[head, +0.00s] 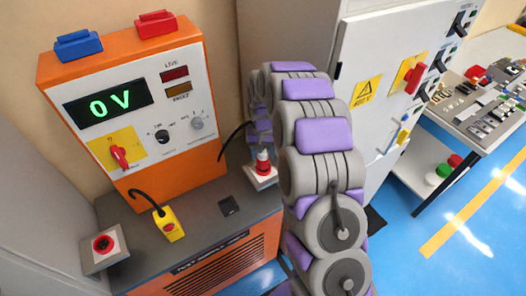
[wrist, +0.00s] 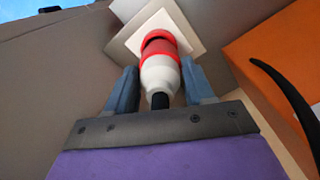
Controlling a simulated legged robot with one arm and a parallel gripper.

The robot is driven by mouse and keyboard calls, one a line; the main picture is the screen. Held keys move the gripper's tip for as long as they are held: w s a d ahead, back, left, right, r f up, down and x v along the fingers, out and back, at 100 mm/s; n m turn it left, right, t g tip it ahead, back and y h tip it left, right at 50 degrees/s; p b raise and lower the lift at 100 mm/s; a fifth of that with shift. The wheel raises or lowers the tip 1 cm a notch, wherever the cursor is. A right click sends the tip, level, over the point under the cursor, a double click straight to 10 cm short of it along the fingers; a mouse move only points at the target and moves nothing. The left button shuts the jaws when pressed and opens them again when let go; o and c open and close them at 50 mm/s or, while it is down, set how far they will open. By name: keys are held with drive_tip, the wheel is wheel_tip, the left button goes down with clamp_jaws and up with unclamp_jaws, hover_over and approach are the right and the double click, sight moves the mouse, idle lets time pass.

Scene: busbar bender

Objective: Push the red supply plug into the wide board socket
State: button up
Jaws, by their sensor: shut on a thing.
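The red supply plug (wrist: 160,75), with a red front, a white rear body and a dark cable end, sits between the two blue-grey fingers of my gripper (wrist: 158,78) in the wrist view. My gripper is shut on its white body. Its red end is at a square white socket plate (wrist: 185,22), lined up with it and seemingly touching. How deep it sits cannot be told. In the head view the red and white plug (head: 263,160) stands on the white socket block (head: 262,179); the fingers are largely hidden behind my arm.
An orange supply unit (head: 190,165) reading 0 V stands left, with a red rotary switch (head: 119,155).

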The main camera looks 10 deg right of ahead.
sight(264, 157)
drive_tip(key=shift+d+f, duration=0.2)
drive_tip(key=shift+f, duration=0.3)
drive_tip(key=shift+a+f, duration=0.1)
drive_tip(key=shift+f, duration=0.8)
drive_tip(key=o, duration=1.3)
drive_tip(key=shift+f, duration=0.1)
drive_tip(key=shift+c, duration=0.2)
drive_tip(key=r, duration=1.1)
drive_tip(key=r+p, duration=0.1)
drive_tip(key=r, duration=0.4)
drive_tip(key=shift+w+r, duration=0.25)
drive_tip(key=shift+w, duration=0.05)
drive_tip(key=shift+r, duration=0.45)
